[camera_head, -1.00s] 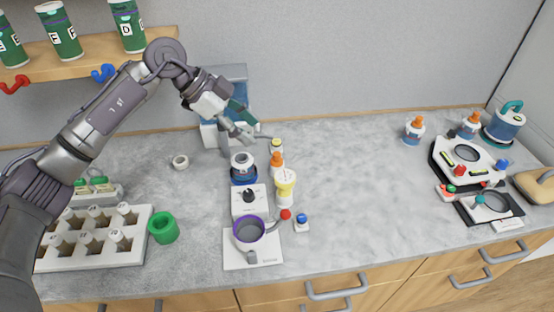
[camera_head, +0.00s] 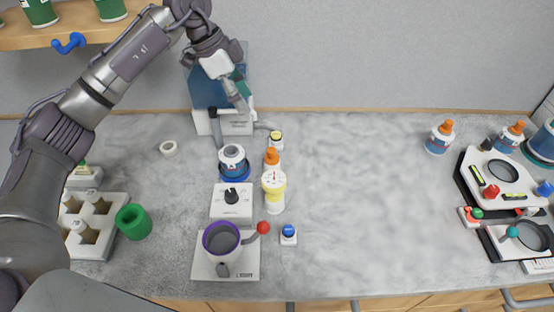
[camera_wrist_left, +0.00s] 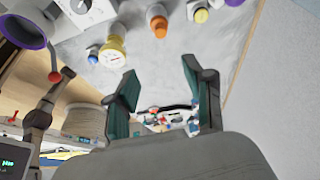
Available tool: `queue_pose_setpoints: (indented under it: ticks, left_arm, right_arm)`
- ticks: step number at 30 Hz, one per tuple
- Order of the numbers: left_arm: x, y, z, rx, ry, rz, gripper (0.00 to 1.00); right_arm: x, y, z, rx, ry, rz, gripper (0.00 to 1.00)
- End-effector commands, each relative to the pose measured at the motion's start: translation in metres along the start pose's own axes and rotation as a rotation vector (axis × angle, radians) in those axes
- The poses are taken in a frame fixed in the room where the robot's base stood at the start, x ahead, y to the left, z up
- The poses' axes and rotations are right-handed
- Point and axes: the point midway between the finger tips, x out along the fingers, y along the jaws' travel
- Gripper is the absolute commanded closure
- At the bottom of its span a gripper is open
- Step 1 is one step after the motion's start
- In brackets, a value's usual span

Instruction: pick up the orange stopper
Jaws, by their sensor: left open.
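An orange stopper (camera_head: 271,154) tops a small white bottle (camera_head: 272,169) in the middle of the counter, behind a yellow-and-white gauge (camera_head: 274,188). It also shows at the top of the left wrist view (camera_wrist_left: 159,27), beyond my fingers. My left gripper (camera_head: 241,94) is above the counter in front of the blue-and-white apparatus, behind and left of the stopper. Its fingers (camera_wrist_left: 158,84) are spread, with nothing between them. Two similar bottles with orange stoppers (camera_head: 445,128) (camera_head: 517,127) stand at the right. My right gripper is not in view.
A yellow-capped vial (camera_head: 276,138) stands just behind the bottle. A white-and-blue container (camera_head: 233,162) is left of it. A purple-rimmed mug (camera_head: 221,238) stands on a white base in front. The counter (camera_head: 350,190) right of the gauge is clear.

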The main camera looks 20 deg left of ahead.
Motion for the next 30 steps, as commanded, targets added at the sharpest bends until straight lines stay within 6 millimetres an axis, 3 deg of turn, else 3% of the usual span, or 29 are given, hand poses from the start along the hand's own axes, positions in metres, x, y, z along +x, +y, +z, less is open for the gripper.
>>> queue_pose_setpoints:
  ticks: [1,4,9,16,24,30]
  left_arm:
    - [0.015,0.000,0.006,0.001,0.000,0.001,0.47]
    - [0.027,0.000,0.010,0.001,0.001,0.001,0.47]
    - [0.040,0.000,0.015,0.002,0.001,0.001,0.47]
    - [0.067,0.002,0.014,0.002,-0.001,0.006,0.47]
    - [0.114,0.001,0.014,0.001,0.001,0.003,0.47]
    - [0.127,0.001,0.014,0.002,0.001,0.003,0.47]
  right_arm:
    - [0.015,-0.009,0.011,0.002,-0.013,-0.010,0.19]
    - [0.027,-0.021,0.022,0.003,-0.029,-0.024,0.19]
    - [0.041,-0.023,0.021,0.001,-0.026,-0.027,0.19]
    - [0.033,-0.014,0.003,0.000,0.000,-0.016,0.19]
    - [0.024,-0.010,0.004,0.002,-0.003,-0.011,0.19]
    - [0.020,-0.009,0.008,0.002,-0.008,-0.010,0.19]
